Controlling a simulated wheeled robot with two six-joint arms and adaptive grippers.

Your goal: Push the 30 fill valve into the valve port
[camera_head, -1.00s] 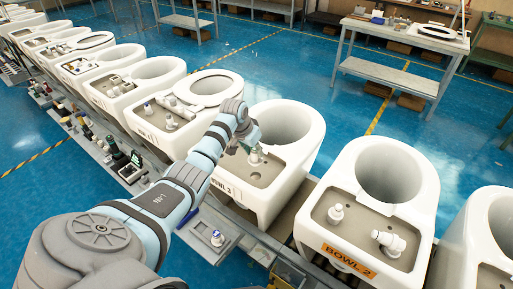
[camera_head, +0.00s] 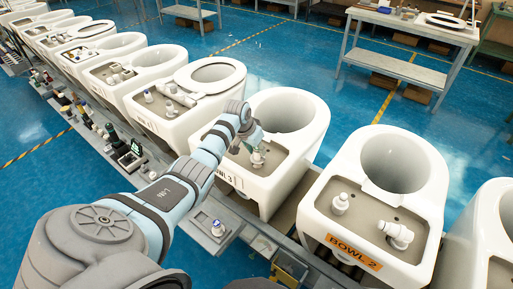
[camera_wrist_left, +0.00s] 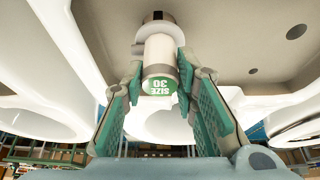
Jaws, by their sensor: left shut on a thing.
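The 30 fill valve (camera_wrist_left: 159,52) is a white cylinder with a green end marked "SIZE 30". It also shows small in the head view (camera_head: 258,159), over the grey deck of the bowl labelled BOWL 3 (camera_head: 291,115). My left gripper (camera_wrist_left: 161,76) is shut on the valve, with a green-padded finger on each side. The valve's far end, with a wide white collar, points at a dark round valve port (camera_wrist_left: 158,16) in the deck. The collar hides part of the port, so I cannot tell how deep the valve sits. My right gripper is not in view.
The BOWL 2 toilet (camera_head: 382,205), with two white fittings on its deck, stands to the right. More toilets line the conveyor to the left. A grey side tray (camera_head: 212,229) holds a small white-and-blue part. Two smaller holes (camera_wrist_left: 296,32) show in the deck.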

